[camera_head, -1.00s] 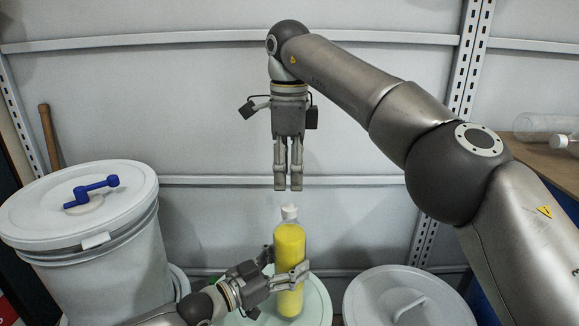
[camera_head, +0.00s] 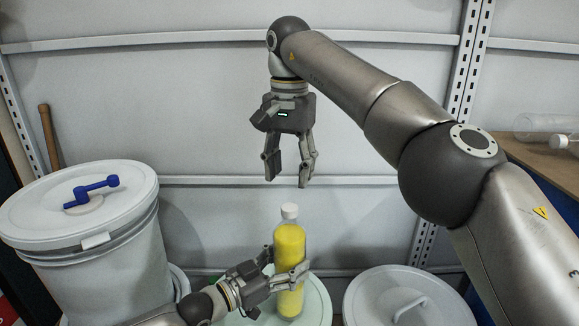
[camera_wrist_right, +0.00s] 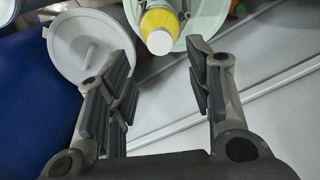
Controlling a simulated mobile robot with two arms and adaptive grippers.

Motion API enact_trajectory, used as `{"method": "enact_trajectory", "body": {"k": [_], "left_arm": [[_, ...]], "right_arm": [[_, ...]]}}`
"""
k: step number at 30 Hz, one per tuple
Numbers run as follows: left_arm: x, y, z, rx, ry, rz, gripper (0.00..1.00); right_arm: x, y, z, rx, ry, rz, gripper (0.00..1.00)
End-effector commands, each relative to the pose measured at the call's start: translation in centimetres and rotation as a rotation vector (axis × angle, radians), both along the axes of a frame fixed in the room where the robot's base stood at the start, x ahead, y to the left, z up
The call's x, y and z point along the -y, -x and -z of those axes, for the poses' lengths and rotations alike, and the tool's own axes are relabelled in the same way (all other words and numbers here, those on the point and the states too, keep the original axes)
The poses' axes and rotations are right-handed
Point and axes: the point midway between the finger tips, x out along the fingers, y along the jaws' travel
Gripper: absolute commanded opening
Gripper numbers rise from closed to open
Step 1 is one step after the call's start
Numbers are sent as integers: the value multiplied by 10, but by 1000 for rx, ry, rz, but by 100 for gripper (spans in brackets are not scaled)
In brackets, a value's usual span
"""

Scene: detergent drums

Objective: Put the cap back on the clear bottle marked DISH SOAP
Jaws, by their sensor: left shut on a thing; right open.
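A clear bottle of yellow liquid (camera_head: 290,242) stands upright over the pale green drum lid, with a white cap (camera_head: 289,211) sitting on its neck. I cannot read any marking on it. My left gripper (camera_head: 286,268) is shut around its lower body. My right gripper (camera_head: 287,181) is open and empty, pointing down above the cap and apart from it. In the right wrist view the white cap (camera_wrist_right: 159,42) and yellow bottle (camera_wrist_right: 160,20) show beyond the gap between the open fingers (camera_wrist_right: 160,65). Whether the cap is fully tight cannot be seen.
The pale green lid (camera_head: 318,302) is under the bottle. A white drum with a blue handle (camera_head: 92,190) stands at left, a white lid (camera_head: 400,300) at right. A clear container (camera_head: 540,124) and a white cap-like piece (camera_head: 558,141) lie on the right shelf. A wall rail runs behind.

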Motion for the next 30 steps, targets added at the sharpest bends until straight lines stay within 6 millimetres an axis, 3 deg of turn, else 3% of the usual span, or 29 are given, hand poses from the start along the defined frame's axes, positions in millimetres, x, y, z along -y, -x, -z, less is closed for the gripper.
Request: {"method": "enact_trajectory", "body": {"k": [14, 20, 30], "left_arm": [[0, 0, 0, 0, 0, 0, 0], [0, 0, 0, 0, 0, 0, 0], [0, 0, 0, 0, 0, 0, 0]], "right_arm": [[0, 0, 4, -1, 1, -7, 48], [1, -1, 20, -2, 1, -7, 48], [0, 0, 64, -1, 1, -6, 48]]}}
